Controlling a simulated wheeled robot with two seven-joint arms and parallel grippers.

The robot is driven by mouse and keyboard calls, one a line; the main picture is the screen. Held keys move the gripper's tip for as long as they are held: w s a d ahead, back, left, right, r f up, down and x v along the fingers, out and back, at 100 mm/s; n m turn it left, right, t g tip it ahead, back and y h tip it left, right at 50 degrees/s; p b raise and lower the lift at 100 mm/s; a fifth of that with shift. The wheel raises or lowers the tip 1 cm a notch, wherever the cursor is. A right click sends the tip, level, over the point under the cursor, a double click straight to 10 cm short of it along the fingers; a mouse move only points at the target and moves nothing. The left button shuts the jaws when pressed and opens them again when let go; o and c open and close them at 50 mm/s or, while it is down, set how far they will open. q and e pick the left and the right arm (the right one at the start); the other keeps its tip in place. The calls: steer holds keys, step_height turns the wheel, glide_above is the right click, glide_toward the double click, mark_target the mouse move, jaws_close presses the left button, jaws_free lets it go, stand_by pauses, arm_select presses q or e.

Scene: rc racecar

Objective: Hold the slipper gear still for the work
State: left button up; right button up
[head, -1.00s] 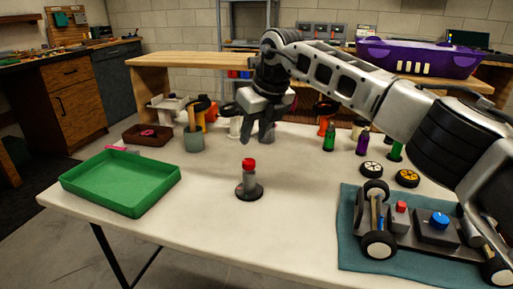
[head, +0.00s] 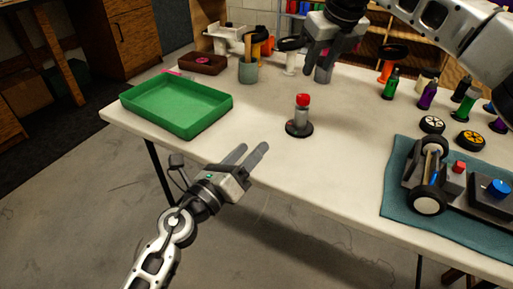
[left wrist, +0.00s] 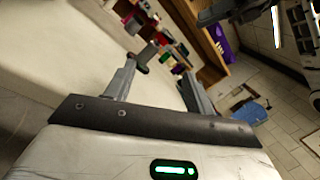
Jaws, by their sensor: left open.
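A small grey upright post with a red cap (head: 302,113) stands on a dark round disc (head: 299,130) in the middle of the table. It looks like the slipper gear assembly, but I cannot make out gear teeth. My left gripper (head: 254,147) is open and empty at the table's front edge, left of and nearer than the post. Its two fingers show apart in the left wrist view (left wrist: 160,72), with nothing clearly between them. My right gripper (head: 318,68) hangs above the far part of the table, behind the post; its finger gap is unclear.
A green tray (head: 178,122) lies at the left. A grey-green cup (head: 248,72) and brown box (head: 202,64) stand behind. A teal mat (head: 398,205) with the car chassis lies right, near loose wheels and several bottles. White table around the post is clear.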

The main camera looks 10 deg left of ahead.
mark_target(297, 118)
arm_select(q)
steer(key=m, duration=0.1)
steer(key=w+m+g, duration=0.1)
steer(key=m, duration=0.1)
steer(key=w+d+m, duration=0.1)
steer(key=m, duration=0.1)
steer(key=shift+w+f+g+h, duration=0.1)
steer(key=shift+f+g+h, duration=0.2)
steer(key=shift+f+h, duration=0.1)
steer(key=m, duration=0.1)
steer(key=w, duration=0.1)
steer(key=m, duration=0.1)
steer(key=shift+w+d+f+m+g, duration=0.25)
steer(key=shift+f+m+g, duration=0.05)
steer(key=shift+f+g, duration=0.1)
steer(key=x, duration=1.5)
steer(key=shift+w+d, duration=0.1)
steer(key=shift+w, duration=0.15)
steer(key=c, duration=1.1)
